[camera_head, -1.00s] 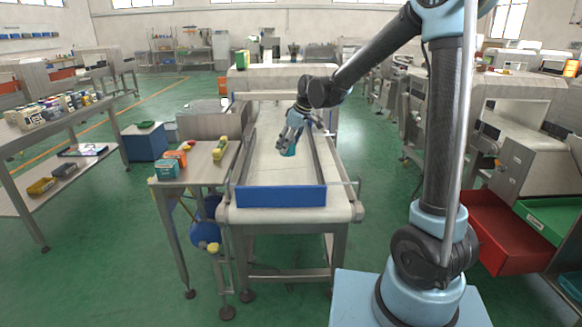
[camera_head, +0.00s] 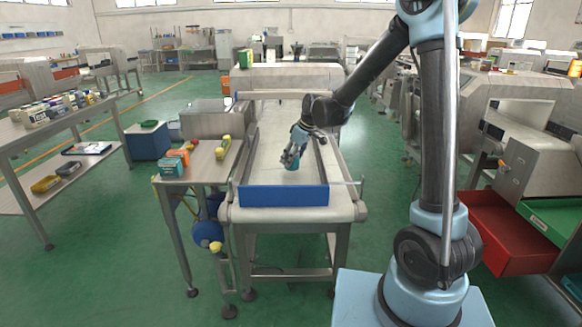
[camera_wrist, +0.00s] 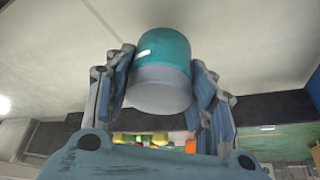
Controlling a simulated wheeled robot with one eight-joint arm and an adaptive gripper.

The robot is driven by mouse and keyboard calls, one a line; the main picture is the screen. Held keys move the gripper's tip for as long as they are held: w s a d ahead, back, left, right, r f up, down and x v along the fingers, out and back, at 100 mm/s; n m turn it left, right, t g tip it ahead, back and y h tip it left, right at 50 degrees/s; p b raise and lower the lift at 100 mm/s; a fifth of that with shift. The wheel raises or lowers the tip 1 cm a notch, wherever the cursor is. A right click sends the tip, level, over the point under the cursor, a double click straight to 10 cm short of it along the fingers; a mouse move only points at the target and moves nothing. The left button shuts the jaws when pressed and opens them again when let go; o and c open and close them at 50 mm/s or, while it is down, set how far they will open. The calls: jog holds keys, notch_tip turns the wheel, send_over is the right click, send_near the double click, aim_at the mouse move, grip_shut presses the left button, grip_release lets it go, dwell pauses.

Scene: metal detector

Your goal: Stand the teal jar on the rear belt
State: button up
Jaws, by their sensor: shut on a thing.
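The teal jar (camera_wrist: 165,50) is between the two fingers of my gripper (camera_wrist: 160,85) in the wrist view. It has a teal body and a pale grey end that faces the camera. My gripper is shut on it. In the head view my gripper (camera_head: 291,158) is over the light belt (camera_head: 270,178) in front of me, and a small teal part of the jar (camera_head: 291,165) shows under the fingers. The jar is low over or on this belt; I cannot tell whether it touches.
A blue barrier (camera_head: 283,195) closes the belt's near end, and rails run along its sides. A side table (camera_head: 200,170) at the left bears small boxes (camera_head: 173,162) and a yellow-green item (camera_head: 223,147). A red bin (camera_head: 505,230) stands at the right.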

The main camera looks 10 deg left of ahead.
jog(key=shift+f, duration=1.75)
jog(key=shift+f, duration=0.1)
jog(key=o, duration=1.1)
